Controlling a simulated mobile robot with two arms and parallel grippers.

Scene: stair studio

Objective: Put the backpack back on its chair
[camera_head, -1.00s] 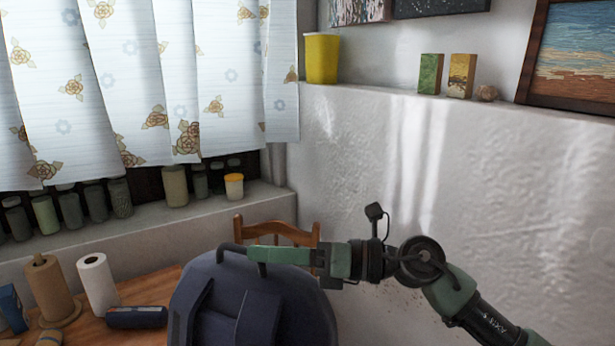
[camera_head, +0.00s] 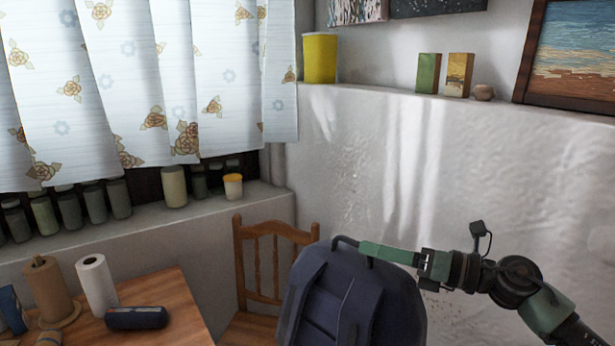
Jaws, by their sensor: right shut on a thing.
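The dark blue backpack (camera_head: 358,300) hangs upright from my right gripper (camera_head: 352,246), which is shut at its top handle. Its lower part is cut off by the bottom of the view. The wooden chair (camera_head: 238,262) stands behind and to the left of the backpack. Its slatted back and part of its seat (camera_head: 250,328) show. The backpack hides the right side of the chair, and I cannot tell whether they touch. My left gripper is not in view.
A wooden table (camera_head: 176,300) at the lower left holds a paper roll (camera_head: 97,285), a brown roll on a stand (camera_head: 50,290) and a dark case (camera_head: 137,317). Jars line the window sill (camera_head: 140,226). A white wall (camera_head: 470,180) rises behind the right arm.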

